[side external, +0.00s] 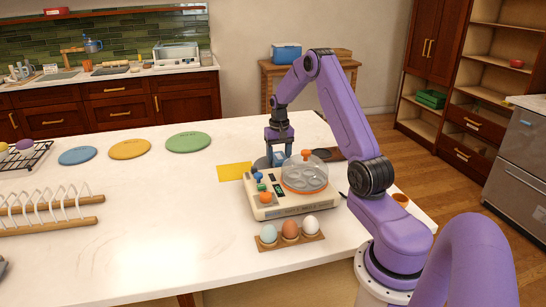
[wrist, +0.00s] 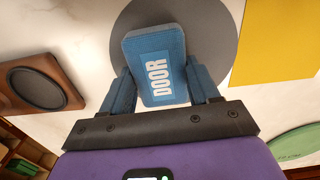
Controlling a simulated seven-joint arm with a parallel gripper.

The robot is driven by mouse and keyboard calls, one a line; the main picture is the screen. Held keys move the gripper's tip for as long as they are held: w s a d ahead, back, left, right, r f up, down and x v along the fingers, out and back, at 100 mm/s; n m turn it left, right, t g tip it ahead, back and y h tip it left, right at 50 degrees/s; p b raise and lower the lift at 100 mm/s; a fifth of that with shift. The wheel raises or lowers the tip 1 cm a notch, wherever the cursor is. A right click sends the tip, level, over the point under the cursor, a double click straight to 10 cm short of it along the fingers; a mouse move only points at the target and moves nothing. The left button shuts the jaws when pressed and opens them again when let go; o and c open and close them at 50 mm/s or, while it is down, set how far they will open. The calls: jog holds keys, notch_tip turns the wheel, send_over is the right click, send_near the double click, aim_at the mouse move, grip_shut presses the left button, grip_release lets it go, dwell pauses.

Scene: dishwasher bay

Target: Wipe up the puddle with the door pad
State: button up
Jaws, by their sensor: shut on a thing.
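The door pad is a blue block with the word DOOR on a lighter label. It sits between my gripper's (wrist: 161,84) two fingers in the wrist view (wrist: 146,52), and the gripper is shut on it. In the side view, my gripper (side external: 279,146) is low over the far side of the white counter, behind the egg cooker, and a bit of the blue pad (side external: 279,158) shows below it. A dark grey round patch or disc (wrist: 219,45) lies under the pad; I cannot tell whether it is a mat. I cannot clearly make out a puddle.
The egg cooker (side external: 275,207) stands close in front of my gripper, with several eggs (side external: 290,230) before it. A yellow sheet (side external: 234,171) lies left of the gripper. A wooden block with a dark round inset (wrist: 38,88) is nearby. Plates and racks occupy the left counter.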

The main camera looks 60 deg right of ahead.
jog(key=shift+s+d, duration=1.2)
notch_tip(320, 180, up, 8)
jog(key=shift+r, duration=0.1)
